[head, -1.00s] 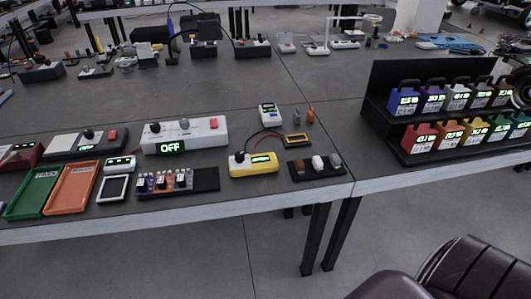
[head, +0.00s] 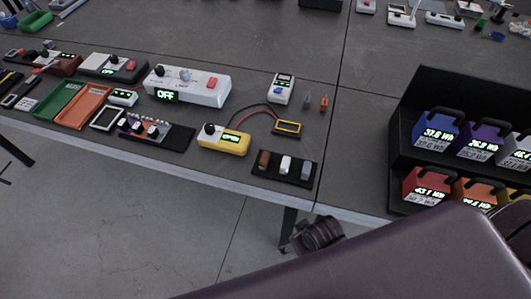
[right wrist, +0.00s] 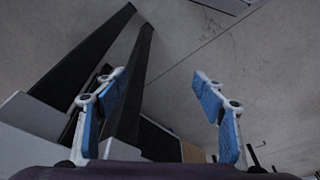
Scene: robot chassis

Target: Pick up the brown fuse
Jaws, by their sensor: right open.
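The brown fuse (head: 263,160) stands at the left end of a small black holder (head: 281,179) near the table's front edge in the head view. A white fuse (head: 285,165) and a grey fuse (head: 305,170) stand to its right in the same holder. In the right wrist view my right gripper (right wrist: 157,84) is open, its blue-padded fingers wide apart with nothing between them. The fuse does not show clearly in that view. In the head view a dark end of my right arm shows below the table edge, apart from the fuse. My left gripper is not in view.
A yellow meter (head: 223,140) stands left of the holder, with a probe device (head: 287,127) behind it. A white power supply (head: 187,88) reading OFF is farther left. A black rack (head: 405,140) of coloured blocks stands right. The table between holder and rack is clear.

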